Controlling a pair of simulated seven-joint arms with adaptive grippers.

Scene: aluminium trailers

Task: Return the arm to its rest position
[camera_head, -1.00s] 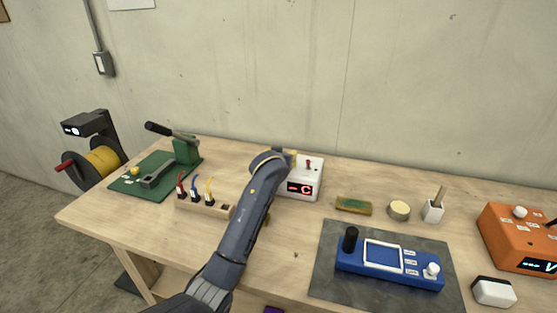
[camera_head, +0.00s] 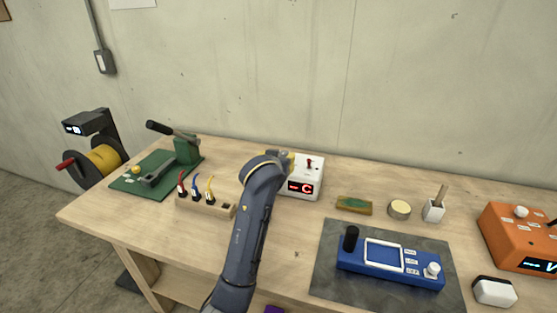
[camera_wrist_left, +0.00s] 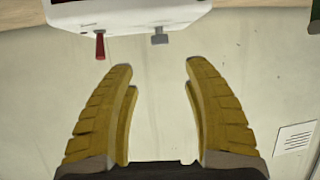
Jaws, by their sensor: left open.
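My left arm reaches in from the bottom of the head view, over the middle of the table. Its gripper is mostly hidden behind the wrist there. In the left wrist view my left gripper (camera_wrist_left: 158,75) is open, with two yellow ribbed fingers spread apart and nothing between them. Beyond the fingertips is a white box (camera_wrist_left: 130,15) with a red lever (camera_wrist_left: 99,46) and a grey knob (camera_wrist_left: 160,37). The white box also shows in the head view (camera_head: 312,178), with a red lit display, just right of my wrist. My right gripper is not in view.
On the wooden table (camera_head: 180,240) are a wooden block (camera_head: 222,209) with coloured leads, a green lever press (camera_head: 186,150), a blue device (camera_head: 388,268) on a grey mat (camera_head: 330,245), and an orange box (camera_head: 518,240). A yellow spool (camera_head: 100,160) stands at the left.

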